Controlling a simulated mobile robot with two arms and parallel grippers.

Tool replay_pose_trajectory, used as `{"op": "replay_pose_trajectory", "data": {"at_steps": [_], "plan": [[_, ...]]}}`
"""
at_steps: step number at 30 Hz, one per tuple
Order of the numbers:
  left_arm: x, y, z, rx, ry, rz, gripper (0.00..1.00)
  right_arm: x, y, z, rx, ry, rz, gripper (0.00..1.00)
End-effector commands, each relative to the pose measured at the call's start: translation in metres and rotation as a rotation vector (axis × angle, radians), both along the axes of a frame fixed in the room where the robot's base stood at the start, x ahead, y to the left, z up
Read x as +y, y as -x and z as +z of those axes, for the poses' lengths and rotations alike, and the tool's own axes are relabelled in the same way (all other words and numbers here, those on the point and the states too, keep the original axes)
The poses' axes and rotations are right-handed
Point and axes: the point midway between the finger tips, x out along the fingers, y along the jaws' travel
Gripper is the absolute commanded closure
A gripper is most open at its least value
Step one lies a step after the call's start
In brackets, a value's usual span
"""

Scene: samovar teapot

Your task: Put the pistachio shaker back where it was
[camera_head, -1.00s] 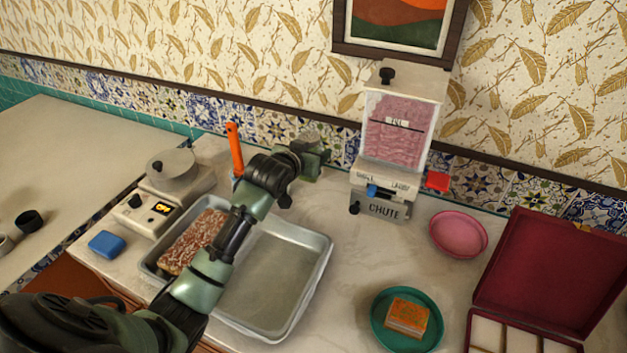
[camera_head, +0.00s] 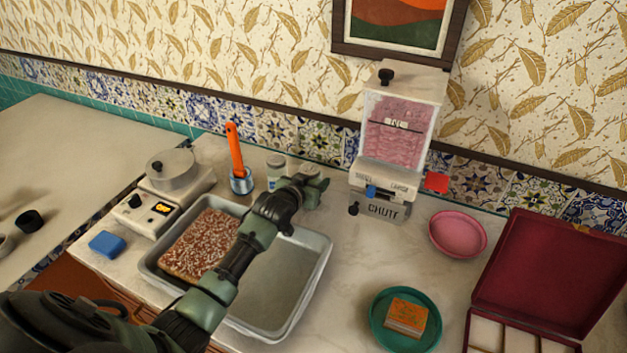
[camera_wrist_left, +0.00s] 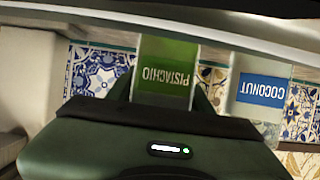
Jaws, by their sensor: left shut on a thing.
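The pistachio shaker (camera_wrist_left: 166,75), with a green label, is between the fingers of my left gripper in the left wrist view. In the head view its pale top (camera_head: 308,168) shows just behind my left gripper (camera_head: 312,186), which is shut on it. The shaker is behind the metal pan, at or close to the counter; its base is hidden, so I cannot tell whether it touches. The coconut shaker (camera_wrist_left: 262,92), with a blue label, stands beside it, a small gap apart; it also shows in the head view (camera_head: 275,166). My right gripper is out of view.
A metal cup (camera_head: 241,182) with an orange-handled tool stands left of the shakers. The chute dispenser (camera_head: 384,190) stands to the right. My left arm crosses the metal pan (camera_head: 318,270), which holds a sprinkled slab (camera_head: 200,245). A pink plate (camera_head: 458,234) lies further right.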

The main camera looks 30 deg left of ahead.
Motion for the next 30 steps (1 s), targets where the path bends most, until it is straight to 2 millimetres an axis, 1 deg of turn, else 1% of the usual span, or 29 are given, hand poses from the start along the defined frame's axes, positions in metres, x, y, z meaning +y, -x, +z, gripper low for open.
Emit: {"op": "replay_pose_trajectory", "data": {"at_steps": [2,3,4,5,13,17,20,23,30], "plan": [[0.0,0.0,-0.002,-0.001,0.0,0.0,1.0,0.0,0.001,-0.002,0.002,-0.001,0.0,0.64],[0.0,0.0,-0.003,0.001,0.0,0.0,0.41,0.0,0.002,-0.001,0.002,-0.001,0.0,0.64],[0.0,0.0,-0.002,0.001,0.0,0.0,0.33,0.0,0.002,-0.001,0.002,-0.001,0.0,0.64],[0.0,0.0,-0.002,0.001,0.0,0.0,0.28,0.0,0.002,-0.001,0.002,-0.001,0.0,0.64],[0.0,0.0,-0.002,0.0,0.0,0.0,0.28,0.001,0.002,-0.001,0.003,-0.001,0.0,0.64],[0.0,0.002,0.002,0.0,0.0,0.0,0.28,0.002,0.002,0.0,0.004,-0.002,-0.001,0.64],[-0.001,0.012,0.005,0.001,0.0,0.0,0.28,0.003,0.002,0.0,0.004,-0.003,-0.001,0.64],[-0.002,0.027,0.011,0.001,0.0,-0.001,0.28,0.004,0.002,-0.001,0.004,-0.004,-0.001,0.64],[-0.004,0.072,0.029,0.0,-0.001,-0.001,0.28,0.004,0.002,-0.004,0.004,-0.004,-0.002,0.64]]}}
